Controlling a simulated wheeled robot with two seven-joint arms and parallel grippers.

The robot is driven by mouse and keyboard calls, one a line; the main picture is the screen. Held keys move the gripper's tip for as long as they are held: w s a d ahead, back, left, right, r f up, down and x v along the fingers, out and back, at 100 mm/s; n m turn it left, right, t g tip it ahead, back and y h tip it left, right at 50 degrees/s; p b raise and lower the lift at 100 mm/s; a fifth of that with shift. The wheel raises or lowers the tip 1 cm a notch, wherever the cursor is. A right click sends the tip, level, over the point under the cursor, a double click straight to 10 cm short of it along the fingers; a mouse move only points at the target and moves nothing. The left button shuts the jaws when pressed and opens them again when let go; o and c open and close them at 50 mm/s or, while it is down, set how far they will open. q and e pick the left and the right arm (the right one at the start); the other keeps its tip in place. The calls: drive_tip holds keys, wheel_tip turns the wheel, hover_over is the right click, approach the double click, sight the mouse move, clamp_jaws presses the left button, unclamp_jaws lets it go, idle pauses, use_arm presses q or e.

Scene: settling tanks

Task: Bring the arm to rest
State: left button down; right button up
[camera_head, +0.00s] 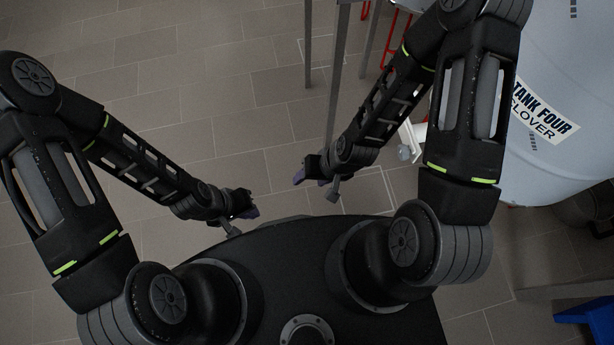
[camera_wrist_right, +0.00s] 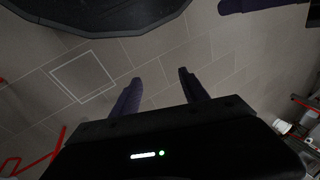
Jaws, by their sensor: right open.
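In the head view my left arm comes in from the left and my left gripper (camera_head: 254,212) hangs above my base near the middle. Its fingers are small and dark there, so their gap is unclear. My right gripper (camera_head: 297,179) is a short way to the right of it, with its purple fingertips pointing left. In the right wrist view the two purple fingers of my right gripper (camera_wrist_right: 155,88) stand apart with bare floor between them. Nothing is held between them. Part of another purple finger shows at the top edge of that view.
A large pale tank (camera_head: 565,80) labelled "TANK FOUR CLOVER" stands at the right, near my right arm. Grey metal legs (camera_head: 335,75) and red rails (camera_head: 395,35) are at the top. A blue object (camera_head: 585,318) lies at lower right. The tiled floor (camera_head: 200,80) at left is clear.

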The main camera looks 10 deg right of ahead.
drive_tip(key=shift+g, duration=0.6)
drive_tip(key=s, duration=0.1)
drive_tip(key=s+a+f, duration=0.1)
drive_tip(key=s, duration=0.1)
drive_tip(key=s+a+f, duration=0.1)
drive_tip(key=shift+s+a+f, duration=0.1)
drive_tip(key=shift+s+f, duration=0.1)
drive_tip(key=shift+s, duration=0.05)
drive_tip(key=shift+r, duration=0.1)
wheel_tip(320, 180, up, 16)
drive_tip(key=p, duration=1.6)
